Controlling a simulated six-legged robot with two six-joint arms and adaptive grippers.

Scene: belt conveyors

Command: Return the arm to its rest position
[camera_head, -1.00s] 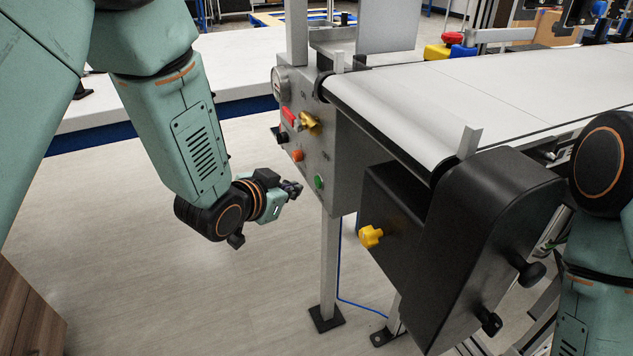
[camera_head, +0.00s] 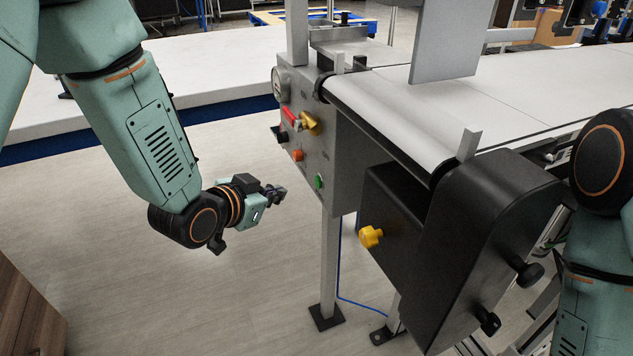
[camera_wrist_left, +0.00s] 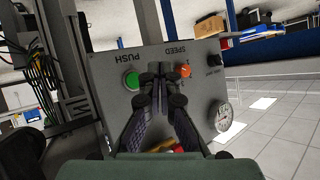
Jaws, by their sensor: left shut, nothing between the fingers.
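My left gripper (camera_head: 277,193) hangs in front of the conveyor's control panel (camera_head: 300,172), apart from it, to its left in the head view. Its fingers are shut with nothing between them. In the left wrist view the shut gripper (camera_wrist_left: 160,75) points at the panel (camera_wrist_left: 110,92), which shows upside down with a green button (camera_wrist_left: 131,81), an orange knob (camera_wrist_left: 184,71) and a round gauge (camera_wrist_left: 220,116). My right arm's upper part shows at the right edge of the head view; its gripper is out of view.
The belt conveyor (camera_head: 400,110) with a black end housing (camera_head: 480,245) and yellow knob (camera_head: 370,237) fills the right side. A grey plate (camera_head: 445,40) stands over the belt. A white table (camera_head: 220,65) is behind. Bare floor (camera_head: 240,290) lies below my left arm.

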